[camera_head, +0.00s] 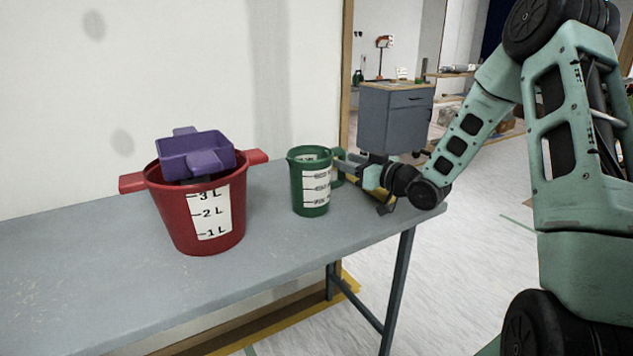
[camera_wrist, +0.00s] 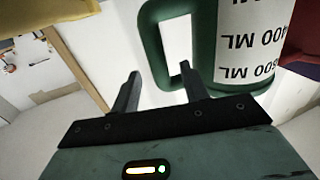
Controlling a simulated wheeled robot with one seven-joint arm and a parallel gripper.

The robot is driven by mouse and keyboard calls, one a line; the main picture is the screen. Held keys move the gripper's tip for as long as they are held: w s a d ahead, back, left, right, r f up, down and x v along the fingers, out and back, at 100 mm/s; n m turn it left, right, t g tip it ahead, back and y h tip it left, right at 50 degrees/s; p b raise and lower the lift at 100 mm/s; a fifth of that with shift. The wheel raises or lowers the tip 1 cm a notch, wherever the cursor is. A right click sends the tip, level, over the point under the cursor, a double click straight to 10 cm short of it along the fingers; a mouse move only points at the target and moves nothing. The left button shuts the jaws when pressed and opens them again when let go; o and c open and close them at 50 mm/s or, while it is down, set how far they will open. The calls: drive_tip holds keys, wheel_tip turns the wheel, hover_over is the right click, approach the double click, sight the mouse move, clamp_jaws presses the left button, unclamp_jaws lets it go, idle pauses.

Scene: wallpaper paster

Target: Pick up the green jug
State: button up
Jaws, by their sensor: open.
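The green jug (camera_head: 297,185) stands upright near the right end of the grey table, with a white measuring label on its side and its handle on the right. My gripper (camera_head: 347,167) is at the handle side, level with the jug. In the wrist view, the jug (camera_wrist: 202,40) fills the upper right. My open gripper (camera_wrist: 158,72) has one finger on each side of the handle's outer bar (camera_wrist: 153,50) in the picture. The right finger appears in line with the handle's opening. I cannot tell whether either finger touches the handle.
A red bucket (camera_head: 180,225) stands left of the jug, with a purple container (camera_head: 195,157) resting in its top. The grey table (camera_head: 90,290) is bare at the front left, and a wall runs behind it. A grey cabinet (camera_head: 395,120) stands beyond the doorway.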

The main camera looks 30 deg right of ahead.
drive_tip(key=x, duration=0.4)
drive_tip(key=shift+w+a+f, duration=0.1)
drive_tip(key=shift+w+f, duration=0.2)
drive_tip(key=shift+w, duration=0.05)
clamp_jaws()
drive_tip(key=shift+r, duration=0.15)
